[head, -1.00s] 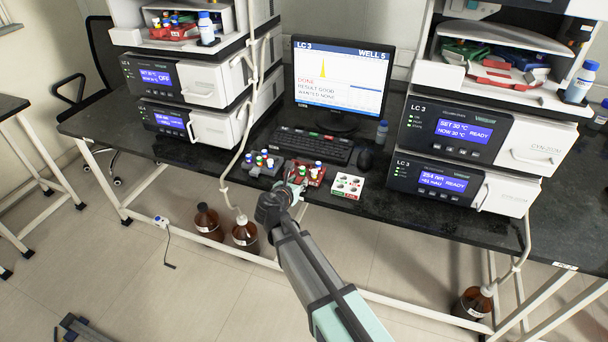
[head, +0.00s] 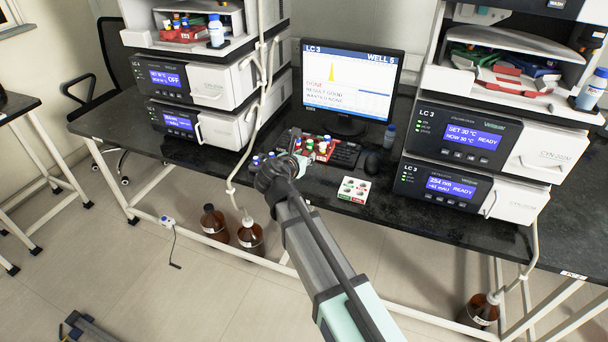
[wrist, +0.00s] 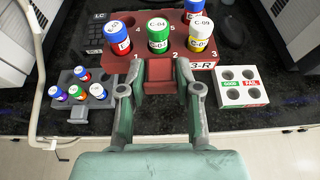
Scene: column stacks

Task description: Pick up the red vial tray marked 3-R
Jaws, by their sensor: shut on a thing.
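The red vial tray (head: 322,156) marked 3-R is in front of the monitor, over the keyboard area in the head view. In the wrist view the tray (wrist: 203,57) fills the top middle, with its 3-R label at its front right. It carries several vials with red, green, yellow and blue caps or bodies, standing upright in it. My gripper (wrist: 160,78) is shut on the red block at the tray's front edge, one finger on each side. In the head view my gripper (head: 299,164) hides part of the tray's front. The tray looks raised off the bench.
A grey rack (wrist: 75,78) with small vials sits left of the tray, partly hidden by my gripper in the head view. A white GOOD/FAIL block (head: 353,189) sits to the right on the bench. The monitor (head: 348,80) and the keyboard (head: 345,157) are behind.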

